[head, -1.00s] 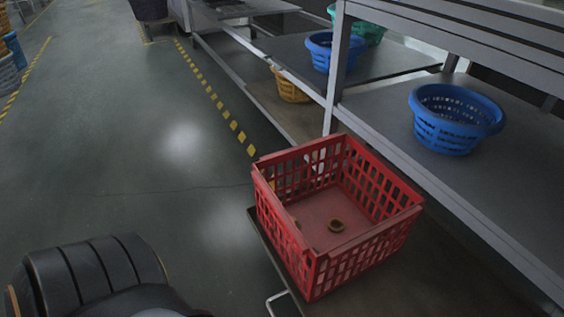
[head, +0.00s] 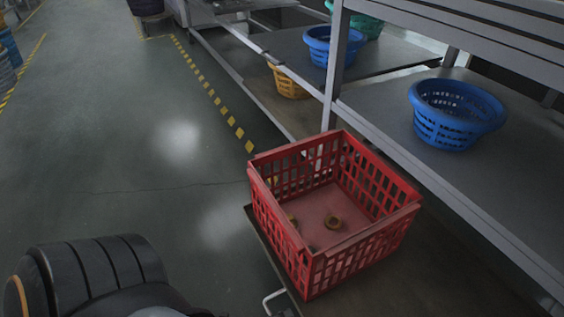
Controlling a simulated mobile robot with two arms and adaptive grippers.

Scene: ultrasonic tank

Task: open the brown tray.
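A brown tray (head: 432,268) shows as a flat, dark brownish surface low under the grey shelf, with a metal handle (head: 272,302) at its front edge near the bottom of the head view. A red slatted crate (head: 337,261) stands on it and hides much of it. A few small ring-shaped brown parts (head: 333,222) lie on the crate floor. A black, ribbed part of my own arm fills the lower left. Neither gripper shows, so I cannot see their fingers.
A blue basket (head: 441,136) sits on the grey shelf (head: 375,110) at right. Another blue basket (head: 328,58), a green basket (head: 367,27) and a yellow basket (head: 287,88) are farther back. A shelf post (head: 333,70) stands behind the crate. The floor (head: 120,170) at left is clear.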

